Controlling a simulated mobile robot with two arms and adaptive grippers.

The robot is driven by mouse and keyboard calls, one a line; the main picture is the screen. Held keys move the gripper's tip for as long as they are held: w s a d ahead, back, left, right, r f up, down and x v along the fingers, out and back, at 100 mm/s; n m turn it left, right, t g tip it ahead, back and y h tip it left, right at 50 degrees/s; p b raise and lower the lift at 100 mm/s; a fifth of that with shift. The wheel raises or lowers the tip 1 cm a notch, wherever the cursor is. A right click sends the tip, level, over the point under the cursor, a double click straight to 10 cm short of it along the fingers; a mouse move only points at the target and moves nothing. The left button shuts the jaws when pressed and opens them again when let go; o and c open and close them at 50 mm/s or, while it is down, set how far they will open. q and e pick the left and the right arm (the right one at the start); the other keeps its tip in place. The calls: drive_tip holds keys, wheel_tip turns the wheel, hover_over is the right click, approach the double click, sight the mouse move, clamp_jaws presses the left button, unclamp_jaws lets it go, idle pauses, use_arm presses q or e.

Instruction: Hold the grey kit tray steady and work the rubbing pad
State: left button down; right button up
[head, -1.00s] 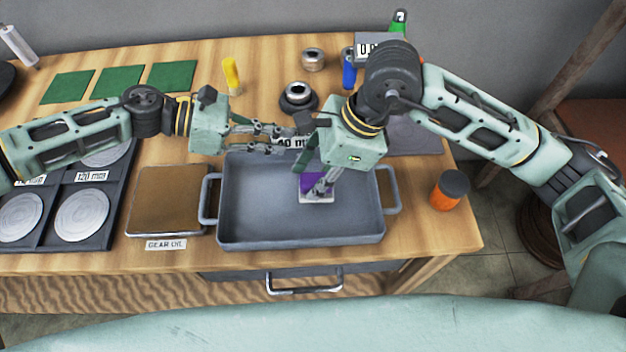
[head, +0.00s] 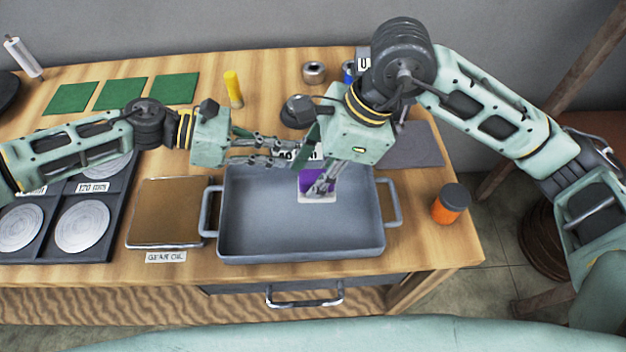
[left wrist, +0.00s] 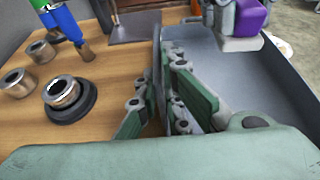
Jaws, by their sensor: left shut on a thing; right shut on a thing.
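The grey kit tray (head: 285,225) stands on the wooden bench, open and empty apart from the pad. My left gripper (head: 297,156) is shut on its far rim; in the left wrist view its fingers (left wrist: 165,95) lie either side of the tray wall. The rubbing pad, purple on top with a pale base (head: 318,198), sits inside the tray near the far wall, right of the middle. My right gripper (head: 321,185) is shut on the pad and partly hides it. The pad's purple part also shows in the left wrist view (left wrist: 250,16).
A brown-topped gear oil tray (head: 165,210) stands left of the tray, and a dark rack with metal discs (head: 82,225) beyond it. An orange jar (head: 447,207) stands at the right.

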use_arm(q)
drive_tip(key=c, duration=1.8)
unclamp_jaws()
drive_tip(key=v, duration=1)
drive_tip(key=shift+a, duration=0.4)
drive_tip(key=shift+a+r, duration=0.3)
drive_tip(key=shift+a, duration=0.3)
drive_tip(key=shift+r, duration=0.1)
